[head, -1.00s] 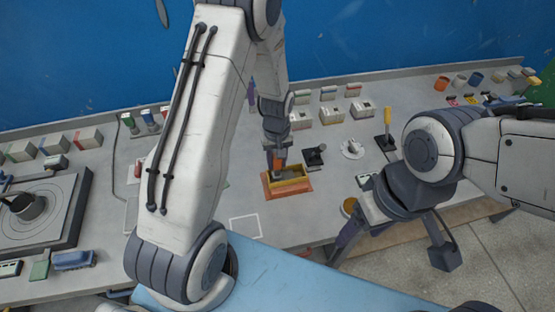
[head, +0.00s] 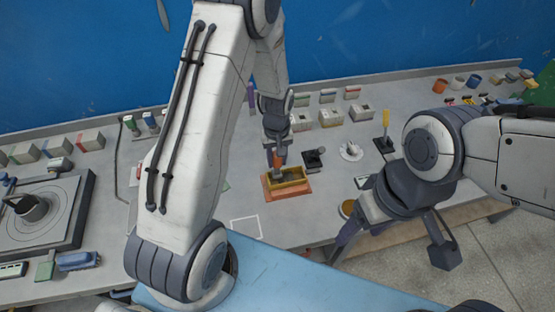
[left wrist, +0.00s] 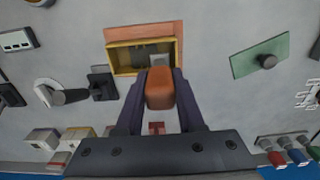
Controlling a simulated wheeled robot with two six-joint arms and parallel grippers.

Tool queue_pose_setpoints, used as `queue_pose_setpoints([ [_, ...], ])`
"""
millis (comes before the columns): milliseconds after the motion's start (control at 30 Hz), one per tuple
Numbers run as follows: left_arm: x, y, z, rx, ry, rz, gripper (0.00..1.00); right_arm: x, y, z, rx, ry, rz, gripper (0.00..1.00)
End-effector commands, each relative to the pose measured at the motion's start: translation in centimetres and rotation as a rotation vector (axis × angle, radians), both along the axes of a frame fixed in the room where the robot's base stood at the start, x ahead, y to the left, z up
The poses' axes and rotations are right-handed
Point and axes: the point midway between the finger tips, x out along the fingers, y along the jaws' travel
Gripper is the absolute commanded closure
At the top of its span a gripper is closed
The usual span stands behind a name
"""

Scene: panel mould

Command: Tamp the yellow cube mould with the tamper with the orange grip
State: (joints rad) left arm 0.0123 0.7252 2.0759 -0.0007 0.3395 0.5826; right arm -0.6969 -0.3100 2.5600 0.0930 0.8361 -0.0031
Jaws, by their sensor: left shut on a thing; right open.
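My left gripper (head: 279,152) is shut on the orange grip (head: 280,158) of the tamper, which also shows between the fingers in the left wrist view (left wrist: 160,88). The yellow cube mould (head: 301,185) is an open box on an orange-brown base; its yellow rim also shows in the left wrist view (left wrist: 112,60). The tamper's grey foot is over or in the left part of the mould in the head view. I cannot tell whether it touches the fill. My right gripper (head: 345,240) is open and empty near the table's front edge, its fingers partly hidden by its own arm.
A black item (head: 313,159) stands close behind the mould to the right, and a white one (head: 351,151) further right. A yellow-handled tool (head: 386,125) stands beyond. A green plate with a knob (left wrist: 260,58) lies apart from the mould. A white outlined square (head: 245,228) in front is empty.

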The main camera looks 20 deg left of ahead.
Motion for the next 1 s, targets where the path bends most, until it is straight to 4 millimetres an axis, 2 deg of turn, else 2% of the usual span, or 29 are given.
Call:
queue_pose_setpoints([
  [67, 0.0, 0.0, 0.5, 0.000, 0.000, 0.000, 1.00, 0.0, 0.0, 0.4, 0.000, 0.000, 0.000, 0.32],
  [433, 0.0, 0.0, 0.1, 0.000, 0.000, 0.000, 1.00, 0.0, 0.0, 0.1, 0.000, 0.000, 0.000, 0.32],
  [1000, 0.0, 0.0, -3.1, 0.000, 0.000, 0.000, 1.00, 0.0, 0.0, -2.4, 0.000, 0.000, 0.000, 0.32],
])
